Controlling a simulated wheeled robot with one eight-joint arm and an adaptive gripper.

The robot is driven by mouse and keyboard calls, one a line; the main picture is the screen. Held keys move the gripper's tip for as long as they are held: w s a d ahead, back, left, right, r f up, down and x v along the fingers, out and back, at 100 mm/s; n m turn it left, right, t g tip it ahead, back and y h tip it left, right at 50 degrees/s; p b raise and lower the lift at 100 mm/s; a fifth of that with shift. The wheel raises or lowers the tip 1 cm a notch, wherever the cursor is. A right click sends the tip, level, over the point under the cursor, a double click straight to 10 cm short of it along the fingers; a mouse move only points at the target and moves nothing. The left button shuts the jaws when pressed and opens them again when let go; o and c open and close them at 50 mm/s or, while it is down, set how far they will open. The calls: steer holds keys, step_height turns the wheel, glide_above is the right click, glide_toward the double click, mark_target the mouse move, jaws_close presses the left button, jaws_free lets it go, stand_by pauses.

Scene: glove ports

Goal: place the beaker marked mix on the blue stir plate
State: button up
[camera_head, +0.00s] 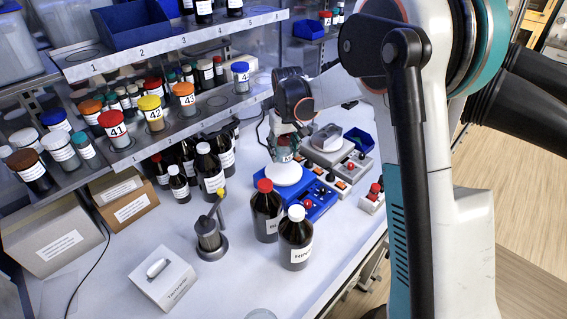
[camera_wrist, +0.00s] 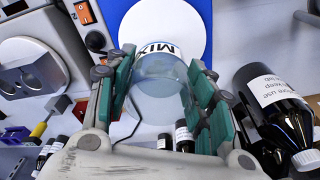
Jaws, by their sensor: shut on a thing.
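My gripper (camera_wrist: 158,100) is shut on the clear beaker marked MIX (camera_wrist: 158,66), with a green pad on each side of it. In the head view the beaker (camera_head: 283,153) shows only in part below my wrist, close above the white round top of the blue stir plate (camera_head: 317,208). In the wrist view the blue stir plate (camera_wrist: 128,16) lies behind the beaker, and the beaker's marked end overlaps the white disc. I cannot tell whether the beaker's base touches the disc.
A red-capped bottle (camera_head: 266,211) and a white-capped bottle (camera_head: 296,240) stand close in front of the stir plate. A grey device (camera_head: 326,150) stands behind it. Shelves with numbered jars (camera_head: 184,97) are at left. The front left bench has clear room.

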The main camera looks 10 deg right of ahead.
mark_target(283, 170)
steer(key=shift+f, duration=2.55)
steer(key=shift+f+b, duration=0.1)
steer(key=shift+b, duration=0.3)
steer(key=o, duration=1.2)
steer(key=shift+c, duration=0.2)
